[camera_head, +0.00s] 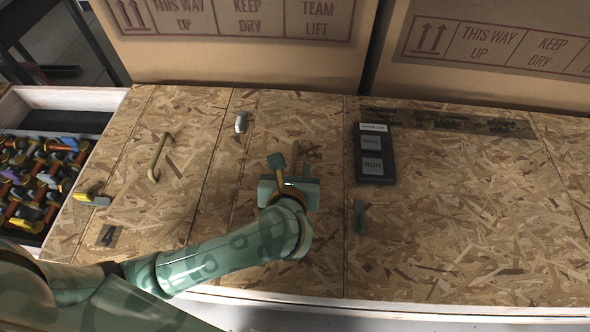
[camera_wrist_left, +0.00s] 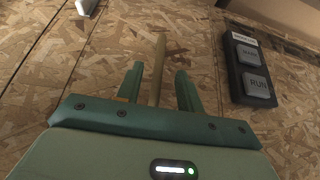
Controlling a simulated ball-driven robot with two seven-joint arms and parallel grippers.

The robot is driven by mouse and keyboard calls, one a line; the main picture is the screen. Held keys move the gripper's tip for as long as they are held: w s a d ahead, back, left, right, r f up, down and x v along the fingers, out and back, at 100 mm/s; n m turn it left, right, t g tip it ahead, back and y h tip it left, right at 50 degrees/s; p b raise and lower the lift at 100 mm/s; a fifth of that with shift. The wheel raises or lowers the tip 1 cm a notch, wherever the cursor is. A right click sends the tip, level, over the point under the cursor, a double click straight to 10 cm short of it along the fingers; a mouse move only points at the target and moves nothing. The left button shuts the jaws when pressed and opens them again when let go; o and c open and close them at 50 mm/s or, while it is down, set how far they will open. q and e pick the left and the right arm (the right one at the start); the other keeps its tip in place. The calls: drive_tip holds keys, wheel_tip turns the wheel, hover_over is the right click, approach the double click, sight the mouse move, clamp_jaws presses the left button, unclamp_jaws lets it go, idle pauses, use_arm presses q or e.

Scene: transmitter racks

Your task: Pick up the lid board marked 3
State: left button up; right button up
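Several chipboard lid boards lie side by side; I can read no number 3 on any of them. My left gripper (camera_head: 288,162) is over the middle board (camera_head: 322,120), its lower part hidden from the head camera by my wrist. In the left wrist view the left gripper (camera_wrist_left: 160,76) is open, with a pale wooden handle (camera_wrist_left: 157,70) between its green fingers and a gap on each side. The handle's far end also shows in the head view (camera_head: 297,152). A similar handle (camera_head: 159,157) is on the left board (camera_head: 195,125), with a dark mark (camera_head: 108,235) near its front. My right gripper is out of view.
A dark switch panel (camera_head: 375,153) with grey buttons, one reading RUN, is right of the gripper. A small green piece (camera_head: 360,217) lies below it. A pale metal fitting (camera_head: 241,122) is left of the handle. Large cartons (camera_head: 240,62) stand behind; a tool-filled bin is at left.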

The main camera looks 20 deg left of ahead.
sight(293, 164)
use_arm(q)
drive_tip(key=b+x, duration=0.2)
drive_tip(key=x, duration=0.2)
drive_tip(key=shift+w+a+f, duration=0.1)
drive_tip(key=shift+w+f, duration=0.1)
drive_tip(key=shift+f, duration=0.1)
drive_tip(key=shift+r, duration=0.15)
clamp_jaws()
idle(0.9)
